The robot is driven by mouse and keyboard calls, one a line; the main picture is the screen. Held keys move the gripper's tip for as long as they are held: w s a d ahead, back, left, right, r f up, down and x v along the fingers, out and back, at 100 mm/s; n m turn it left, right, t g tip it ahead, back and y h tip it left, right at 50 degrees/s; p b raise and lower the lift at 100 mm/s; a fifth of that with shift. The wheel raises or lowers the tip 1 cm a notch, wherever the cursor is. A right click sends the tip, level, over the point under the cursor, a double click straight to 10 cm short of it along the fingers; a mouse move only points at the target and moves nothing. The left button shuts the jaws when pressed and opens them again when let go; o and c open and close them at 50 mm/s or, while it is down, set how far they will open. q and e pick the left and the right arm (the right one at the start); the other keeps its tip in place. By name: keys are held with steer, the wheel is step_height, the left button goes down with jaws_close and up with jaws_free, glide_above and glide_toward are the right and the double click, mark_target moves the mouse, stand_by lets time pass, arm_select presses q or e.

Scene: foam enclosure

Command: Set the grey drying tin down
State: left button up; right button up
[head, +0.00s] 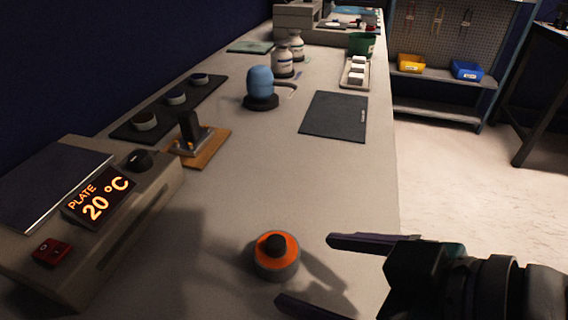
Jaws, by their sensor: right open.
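A grey tin (277,266) with an orange top and a black knob stands upright on the pale bench (240,200), near the front. My right gripper (309,270) comes in from the right with its two dark fingers spread wide. The tin sits just left of the fingertips, with a narrow strip of bench showing between them in the picture. I cannot tell whether a finger touches it. My left gripper is out of view.
A hot plate (130,220) reading 20 °C stands at the left. Behind it are a wooden board (213,142), a black strip (162,119) with three small round tins, and a blue domed object (260,82). A dark mat (335,115) lies at the right edge. Mid-bench is clear.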

mark_target(284, 250)
steer(key=x, duration=0.2)
steer(key=b+x, duration=0.1)
steer(key=x, duration=0.2)
steer(key=w+r+x, duration=0.1)
steer(key=x, duration=0.2)
steer(key=shift+f, duration=0.1)
steer(key=shift+c, duration=0.4)
steer(key=c, duration=1.4)
